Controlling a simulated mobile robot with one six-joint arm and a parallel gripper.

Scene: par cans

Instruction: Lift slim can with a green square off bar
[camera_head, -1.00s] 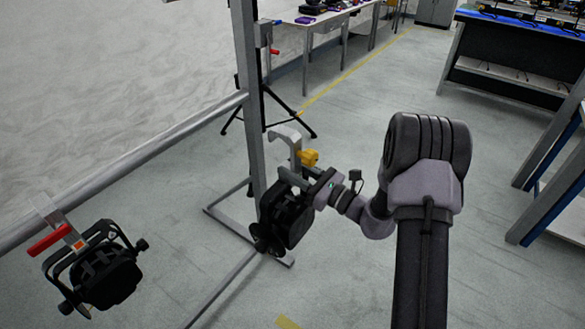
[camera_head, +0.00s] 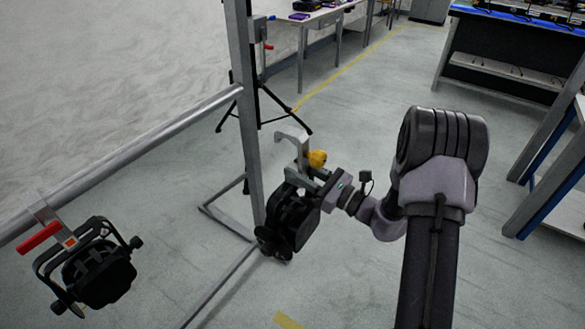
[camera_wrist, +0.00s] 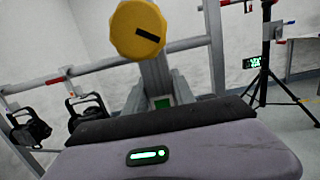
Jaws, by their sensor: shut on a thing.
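A black can (camera_head: 292,217) with a pale hook clamp (camera_head: 293,137) and a yellow knob (camera_head: 317,158) hangs from my gripper (camera_head: 318,182). My gripper is shut on its clamp part below the knob. The hook is empty and stands apart from the bar (camera_head: 130,155), right of the upright post. In the wrist view the yellow knob (camera_wrist: 138,30) is large and close, and a small green square (camera_wrist: 163,102) shows on the clamp below it. The can's body is hidden there.
Another can (camera_head: 98,272) with a red handle and an orange square hangs on the bar at the left. The wrist view shows two hanging cans (camera_wrist: 85,108). A black tripod (camera_head: 255,115) stands behind the post (camera_head: 247,110). Open floor lies below.

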